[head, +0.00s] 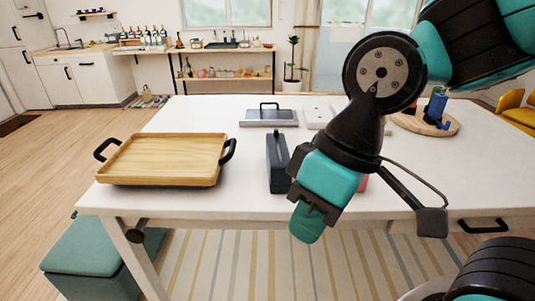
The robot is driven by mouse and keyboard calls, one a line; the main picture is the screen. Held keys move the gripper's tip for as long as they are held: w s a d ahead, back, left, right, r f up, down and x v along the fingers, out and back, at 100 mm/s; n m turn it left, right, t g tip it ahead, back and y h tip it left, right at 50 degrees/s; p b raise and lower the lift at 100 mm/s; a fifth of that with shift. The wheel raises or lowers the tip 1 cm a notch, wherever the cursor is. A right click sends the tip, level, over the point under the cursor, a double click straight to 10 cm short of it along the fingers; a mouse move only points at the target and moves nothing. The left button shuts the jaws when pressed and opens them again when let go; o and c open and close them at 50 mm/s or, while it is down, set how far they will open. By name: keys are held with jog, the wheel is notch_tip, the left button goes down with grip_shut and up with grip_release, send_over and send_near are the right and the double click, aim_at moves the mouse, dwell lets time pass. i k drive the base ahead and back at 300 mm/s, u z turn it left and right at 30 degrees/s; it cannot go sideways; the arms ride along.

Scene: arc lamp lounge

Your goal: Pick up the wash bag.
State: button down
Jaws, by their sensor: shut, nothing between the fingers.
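The wash bag appears to be the dark blue-grey upright item with a strap-like top (277,165), standing on the white table near its front edge in the head view. My gripper (305,222) is shut and empty, pointing down in front of the table edge. It is just right of the bag and nearer the camera, apart from it as far as I can tell. My arm covers part of the table to the right of the bag.
A wooden tray with black handles (165,160) lies left on the white table (250,201). A grey box with a black handle (268,117) stands behind the bag. A round wooden board (448,130) with small items is at right. A pinkish thing (362,184) is mostly hidden behind my arm.

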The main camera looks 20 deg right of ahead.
aim_at(279, 157)
jog(key=k, duration=0.6)
jog(key=u, duration=0.7)
jog(key=i, duration=1.4)
jog(key=z, duration=0.4)
